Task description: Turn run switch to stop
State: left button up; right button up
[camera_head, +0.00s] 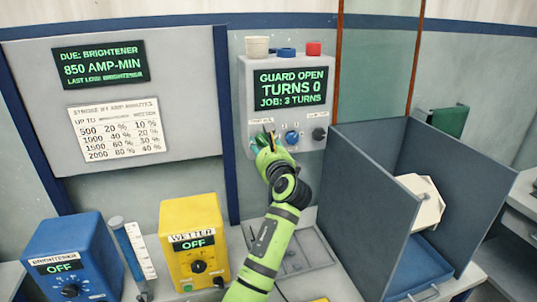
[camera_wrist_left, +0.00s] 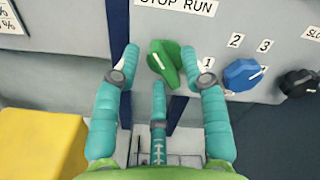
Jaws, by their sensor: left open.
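The run switch is a green knob (camera_wrist_left: 165,62) under a "STOP RUN" label (camera_wrist_left: 180,5) on the grey control box (camera_head: 247,90). In the left wrist view a pale mark shows on the knob, and its narrow end points down and slightly right. I cannot tell for sure which setting it is at. My left gripper (camera_head: 264,142) is at the box's lower left, with its teal fingers spread on either side of the knob and a third finger below it. It is open, and I cannot tell whether any finger touches. In the head view the gripper largely hides the knob.
A blue knob (camera_wrist_left: 243,74) marked with numbers is close to the right of the fingers, with a black knob (camera_wrist_left: 298,82) beyond. The yellow wetter box (camera_head: 193,230) and blue brightener box (camera_head: 73,257) stand lower left. A grey-walled bay (camera_head: 365,205) stands right.

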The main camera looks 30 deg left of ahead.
pick_arm(q)
jog(key=v, duration=1.1)
jog(key=shift+s, duration=0.1)
